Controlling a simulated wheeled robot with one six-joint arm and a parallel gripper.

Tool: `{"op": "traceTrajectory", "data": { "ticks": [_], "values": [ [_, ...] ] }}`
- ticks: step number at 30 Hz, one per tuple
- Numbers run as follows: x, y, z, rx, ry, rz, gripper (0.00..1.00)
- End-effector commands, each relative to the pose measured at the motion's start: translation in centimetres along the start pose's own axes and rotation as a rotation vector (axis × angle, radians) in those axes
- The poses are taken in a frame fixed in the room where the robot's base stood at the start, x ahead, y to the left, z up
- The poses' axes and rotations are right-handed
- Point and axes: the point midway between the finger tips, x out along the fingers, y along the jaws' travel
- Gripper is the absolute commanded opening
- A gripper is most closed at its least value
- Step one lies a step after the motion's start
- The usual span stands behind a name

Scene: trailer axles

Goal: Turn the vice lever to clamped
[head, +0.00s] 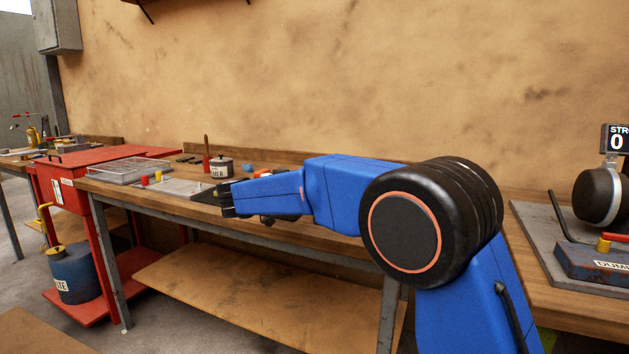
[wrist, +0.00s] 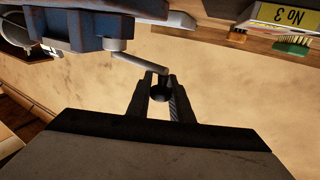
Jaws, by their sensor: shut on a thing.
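The blue-grey vice (wrist: 88,28) shows at the upper left of the wrist view, cut off by the frame edge. Its pale metal lever (wrist: 138,64) slants from a round pivot towards my gripper (wrist: 160,82). A dark knob (wrist: 159,92) at the lever's end sits between the two black fingers, which are shut on it. In the head view my gripper (head: 228,210) is at the front of the wooden bench, left of my blue arm. I cannot make out the vice or lever there.
A wire-topped tray (head: 128,172), a grey plate (head: 176,187) with small coloured pieces and a labelled tin (head: 221,168) stand near my gripper. A red cart (head: 70,185) is at the left. A blue box (head: 590,260) lies at the right. A yellow label (wrist: 285,13) shows in the wrist view.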

Motion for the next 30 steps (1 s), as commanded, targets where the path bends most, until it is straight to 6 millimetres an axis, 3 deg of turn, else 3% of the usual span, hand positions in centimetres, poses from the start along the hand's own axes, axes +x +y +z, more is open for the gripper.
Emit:
{"op": "traceTrajectory", "data": {
  "ticks": [2, 24, 25, 26, 30],
  "values": [
    [-0.25, -0.72, 0.07, 0.000, 0.002, 0.023, 0.00],
    [0.49, -0.82, -0.22, 0.004, 0.005, 0.111, 0.00],
    [0.49, -0.81, -0.23, 0.004, 0.005, 0.111, 0.29],
    [0.50, -0.79, -0.23, 0.004, 0.005, 0.112, 0.36],
    [0.59, -0.67, -0.14, 0.003, 0.003, 0.115, 0.37]
  ]
}}
